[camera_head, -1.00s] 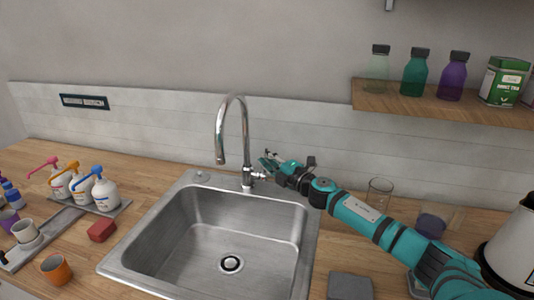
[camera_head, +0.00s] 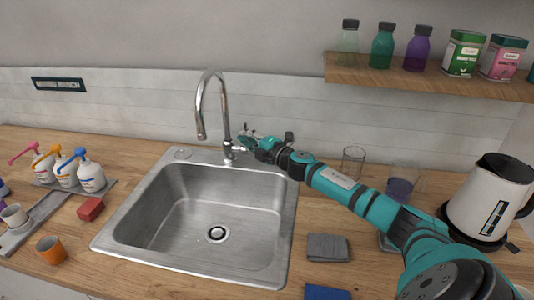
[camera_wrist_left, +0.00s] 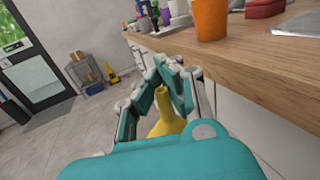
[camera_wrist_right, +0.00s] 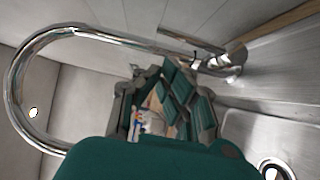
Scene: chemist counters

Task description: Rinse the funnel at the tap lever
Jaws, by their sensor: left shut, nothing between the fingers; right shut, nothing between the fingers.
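The chrome tap (camera_head: 224,110) stands behind the sink (camera_head: 190,275), its spout arching to the left. Its lever (camera_head: 238,149) is at the right of its base, partly hidden by my right gripper (camera_head: 246,143). That gripper is shut and empty, close beside the lever; I cannot tell whether they touch. The tap also shows in the right wrist view (camera_wrist_right: 20,85). A yellow funnel (camera_wrist_left: 164,124) shows only in the left wrist view, stem up, amid the fingers of my left gripper (camera_wrist_left: 166,64). That gripper is shut; a firm hold on the funnel is not clear.
Left of the sink are a red block (camera_head: 90,209), an orange cup (camera_head: 50,250) and pump bottles (camera_head: 90,177). A glass beaker (camera_head: 353,162), a kettle (camera_head: 488,200) and a grey cloth (camera_head: 328,247) are at the right. A shelf (camera_head: 430,88) with bottles hangs above.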

